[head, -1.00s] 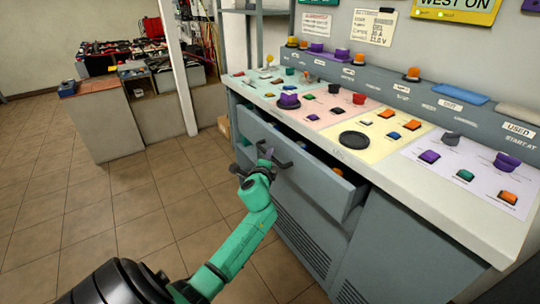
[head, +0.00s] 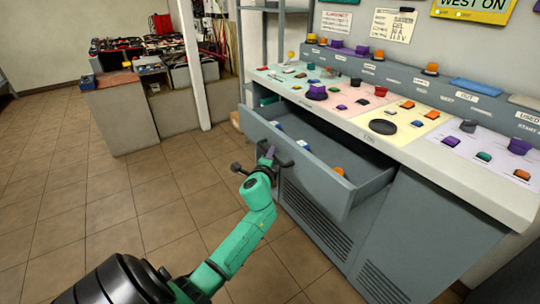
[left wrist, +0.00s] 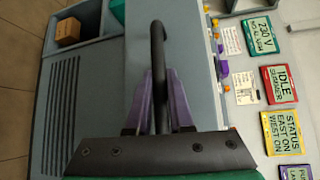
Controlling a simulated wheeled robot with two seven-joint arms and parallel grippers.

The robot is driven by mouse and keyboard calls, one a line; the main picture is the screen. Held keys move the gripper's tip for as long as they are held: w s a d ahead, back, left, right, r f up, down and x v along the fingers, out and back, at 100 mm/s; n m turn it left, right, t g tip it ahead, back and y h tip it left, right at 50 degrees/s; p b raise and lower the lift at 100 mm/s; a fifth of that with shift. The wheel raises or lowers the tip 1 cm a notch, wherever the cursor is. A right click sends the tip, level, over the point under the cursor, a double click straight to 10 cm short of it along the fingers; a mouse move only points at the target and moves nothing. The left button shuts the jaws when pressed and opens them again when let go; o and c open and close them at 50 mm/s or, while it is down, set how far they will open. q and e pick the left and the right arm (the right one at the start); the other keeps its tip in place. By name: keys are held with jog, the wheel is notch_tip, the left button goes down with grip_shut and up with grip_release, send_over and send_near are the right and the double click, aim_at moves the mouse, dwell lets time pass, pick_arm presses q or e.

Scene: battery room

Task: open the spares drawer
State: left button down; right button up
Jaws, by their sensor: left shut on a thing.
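The spares drawer (head: 318,187) is the wide grey drawer under the console top. It stands part-way out, and blue, white and orange pieces show inside it. My left gripper (head: 267,158) is at the drawer's front, shut on the dark handle (head: 281,162). In the left wrist view, the purple fingers (left wrist: 160,108) sit on both sides of the black handle bar (left wrist: 158,48). My right gripper is not in view.
The console top (head: 470,183) carries several coloured buttons and a black disc (head: 383,127) above the drawer. A vented grey cabinet front (head: 315,225) lies below. Tiled floor (head: 110,205) is clear to the left. A cluttered bench (head: 113,118) stands at the back left.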

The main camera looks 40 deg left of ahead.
pick_arm(q)
jog(key=c, duration=0.8)
grip_release()
jog(key=shift+s+d, duration=0.3)
jog(key=shift+s, duration=0.05)
jog(key=v, duration=1.3)
jog(key=shift+s+r+p, duration=0.2)
jog(key=shift+s+p, duration=0.1)
jog(key=shift+p, duration=0.05)
